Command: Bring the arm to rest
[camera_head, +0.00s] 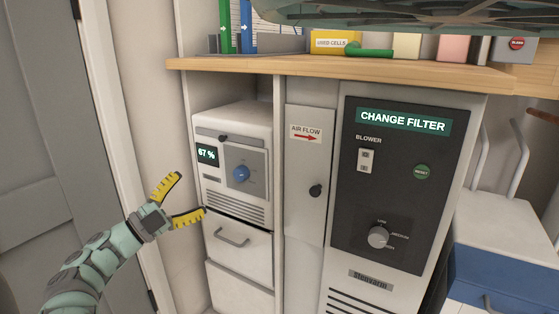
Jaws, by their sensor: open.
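My gripper (186,197) is at the lower left, at the end of my green arm (95,258). Its two yellow-padded fingers are spread apart with nothing between them. One finger points up and the other points right, its tip close to the left edge of a white machine (235,165). I cannot tell whether that fingertip touches the machine.
A dark blower panel (400,185) reads CHANGE FILTER. A wooden shelf (375,73) runs above. A grey door (40,140) stands left.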

